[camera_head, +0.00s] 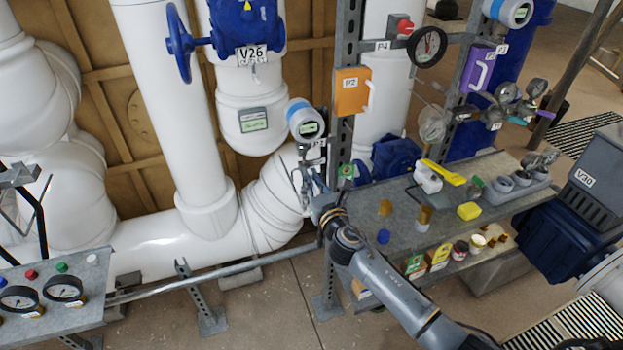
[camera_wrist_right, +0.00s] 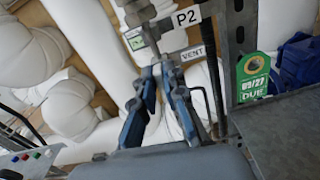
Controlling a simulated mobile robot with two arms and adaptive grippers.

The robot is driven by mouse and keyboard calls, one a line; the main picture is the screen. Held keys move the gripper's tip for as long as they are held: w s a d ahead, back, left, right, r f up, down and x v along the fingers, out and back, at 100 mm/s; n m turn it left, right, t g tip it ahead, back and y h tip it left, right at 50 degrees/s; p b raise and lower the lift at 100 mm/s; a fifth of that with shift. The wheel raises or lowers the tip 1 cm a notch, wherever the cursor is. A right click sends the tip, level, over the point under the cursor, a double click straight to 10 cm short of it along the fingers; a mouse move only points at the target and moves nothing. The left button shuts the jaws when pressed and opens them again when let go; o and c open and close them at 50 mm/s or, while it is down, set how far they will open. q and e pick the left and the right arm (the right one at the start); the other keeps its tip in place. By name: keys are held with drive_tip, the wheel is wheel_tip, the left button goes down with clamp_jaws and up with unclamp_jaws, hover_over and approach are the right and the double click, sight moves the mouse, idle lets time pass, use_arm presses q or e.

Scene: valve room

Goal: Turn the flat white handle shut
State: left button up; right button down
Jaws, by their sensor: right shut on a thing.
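My right gripper (camera_head: 308,183) reaches up to the small valve fittings below the round blue-and-white transmitter (camera_head: 305,122). In the right wrist view its two blue-grey fingers (camera_wrist_right: 160,68) come together on a small pale handle just below the P2 label (camera_wrist_right: 186,17) and beside the VENT label (camera_wrist_right: 193,53). The fingers hide most of the handle, so its angle cannot be read. In the head view the handle is too small and covered to make out. My left gripper does not show.
A perforated steel upright (camera_head: 342,95) stands just right of the gripper, with a green tag (camera_wrist_right: 252,75) beside it. A grey shelf (camera_head: 400,215) with loose parts lies right of it. Large white pipes (camera_head: 155,100) are behind. A gauge panel (camera_head: 85,305) is at lower left.

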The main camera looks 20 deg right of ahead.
drive_tip(key=m, duration=0.3)
drive_tip(key=m+b, duration=0.1)
drive_tip(key=m, duration=0.2)
drive_tip(key=m+b, duration=0.1)
drive_tip(key=m, duration=0.2)
drive_tip(key=shift+d+f, duration=0.3)
drive_tip(key=shift+d, duration=0.1)
drive_tip(key=shift+d+f+m+b, duration=0.1)
drive_tip(key=shift+m+b, duration=0.15)
drive_tip(key=shift+m, duration=1.1)
drive_tip(key=shift+f+m+b, duration=0.15)
drive_tip(key=shift+m+b, duration=0.1)
drive_tip(key=shift+m, duration=1.15)
drive_tip(key=shift+d+f+m+b, duration=0.1)
drive_tip(key=shift+m+b, duration=0.15)
drive_tip(key=shift+m, duration=1.1)
drive_tip(key=c, duration=1.4)
unclamp_jaws()
drive_tip(key=shift+s, duration=0.1)
